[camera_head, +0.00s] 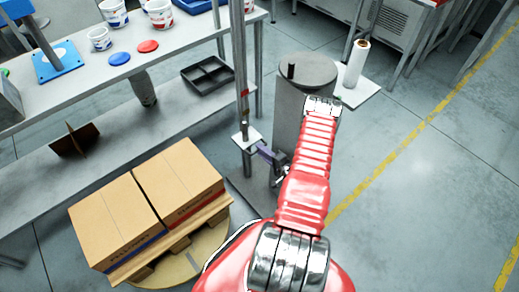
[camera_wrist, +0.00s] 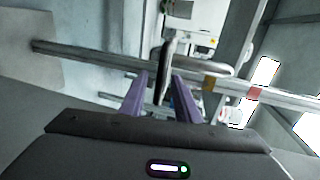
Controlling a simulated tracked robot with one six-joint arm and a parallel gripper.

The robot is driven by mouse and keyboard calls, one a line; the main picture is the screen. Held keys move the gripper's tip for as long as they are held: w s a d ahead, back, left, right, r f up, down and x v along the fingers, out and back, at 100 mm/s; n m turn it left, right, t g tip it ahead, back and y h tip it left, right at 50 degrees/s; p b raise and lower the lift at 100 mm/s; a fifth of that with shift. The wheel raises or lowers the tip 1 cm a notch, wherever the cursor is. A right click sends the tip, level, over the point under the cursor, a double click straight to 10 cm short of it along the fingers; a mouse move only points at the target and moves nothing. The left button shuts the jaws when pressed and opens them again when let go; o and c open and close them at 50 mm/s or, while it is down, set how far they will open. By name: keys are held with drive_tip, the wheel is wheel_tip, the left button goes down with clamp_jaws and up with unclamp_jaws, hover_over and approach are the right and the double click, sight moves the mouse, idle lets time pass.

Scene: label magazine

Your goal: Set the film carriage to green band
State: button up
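A grey upright mast (camera_head: 239,60) stands beside the pallet, with a red band (camera_head: 243,93) on it. A small pale plate on the mast, which looks like the film carriage (camera_head: 246,137), sits below that band. My gripper (camera_head: 262,150), with purple fingers, is just right of it. In the wrist view the mast (camera_wrist: 90,58) runs across the picture, with an orange band (camera_wrist: 209,83) and a red band (camera_wrist: 243,90). A grey handle (camera_wrist: 167,65) shows between my open fingertips (camera_wrist: 160,77), with visible gaps. I cannot make out a green band.
Two cartons (camera_head: 150,200) stand on a wooden pallet over a round turntable (camera_head: 205,262). A grey cylinder (camera_head: 290,110) and a white roll (camera_head: 356,62) are behind my arm. A workbench (camera_head: 185,45) is at upper left. Floor at right is open.

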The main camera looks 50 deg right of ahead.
drive_tip(key=shift+x, duration=1.35)
drive_tip(key=shift+c, duration=0.3)
clamp_jaws()
drive_tip(key=shift+f, duration=0.1)
